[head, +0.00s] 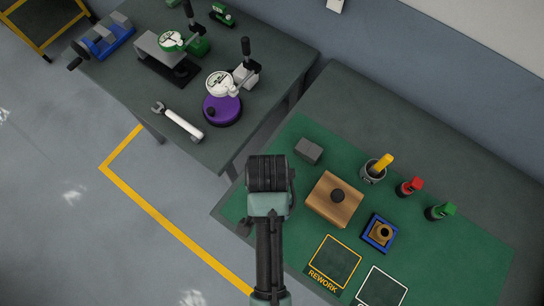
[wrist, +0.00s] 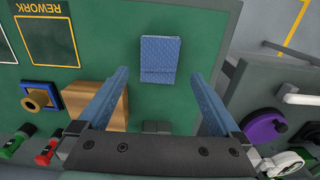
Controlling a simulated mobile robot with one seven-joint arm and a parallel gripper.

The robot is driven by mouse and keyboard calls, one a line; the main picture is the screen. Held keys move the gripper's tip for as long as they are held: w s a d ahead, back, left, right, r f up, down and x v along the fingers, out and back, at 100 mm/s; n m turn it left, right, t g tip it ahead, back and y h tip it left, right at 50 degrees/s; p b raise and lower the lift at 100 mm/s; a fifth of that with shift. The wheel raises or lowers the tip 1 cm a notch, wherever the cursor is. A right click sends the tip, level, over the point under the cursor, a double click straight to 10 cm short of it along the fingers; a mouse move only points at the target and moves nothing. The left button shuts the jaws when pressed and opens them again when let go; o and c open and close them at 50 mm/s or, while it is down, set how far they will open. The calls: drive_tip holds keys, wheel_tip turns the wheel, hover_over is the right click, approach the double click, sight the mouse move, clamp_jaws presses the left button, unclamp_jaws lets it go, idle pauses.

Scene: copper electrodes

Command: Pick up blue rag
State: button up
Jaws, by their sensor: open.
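The blue rag (wrist: 160,58) shows in the wrist view as a small folded, textured rectangle lying flat on the green mat (wrist: 110,50). My gripper (wrist: 160,76) is open and empty. Its two blue fingers stand to the left and right of the rag in the picture, with green mat showing between each finger and the rag. The gripper looks to be above the mat; the exact height cannot be told. In the head view my arm covers the rag, and the fingers are hidden there too.
Another table (head: 150,100) holds gauges and a wrench (head: 178,121). The REWORK square (head: 335,262) is empty.

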wheel_tip(320, 180, down, 3)
drive_tip(key=shift+r, duration=0.15)
drive_tip(key=shift+w+d+f+p, duration=0.1)
drive_tip(key=shift+f+p, duration=0.2)
drive_tip(key=shift+f, duration=1)
drive_tip(key=shift+d+f+p, duration=0.1)
drive_tip(key=shift+f+p, duration=0.15)
drive_tip(key=shift+f, duration=1.05)
drive_tip(key=c, duration=1.1)
drive_tip(key=shift+c, duration=0.3)
drive_tip(key=shift+r, duration=0.15)
wheel_tip(320, 180, up, 10)
drive_tip(key=shift+b, duration=0.3)
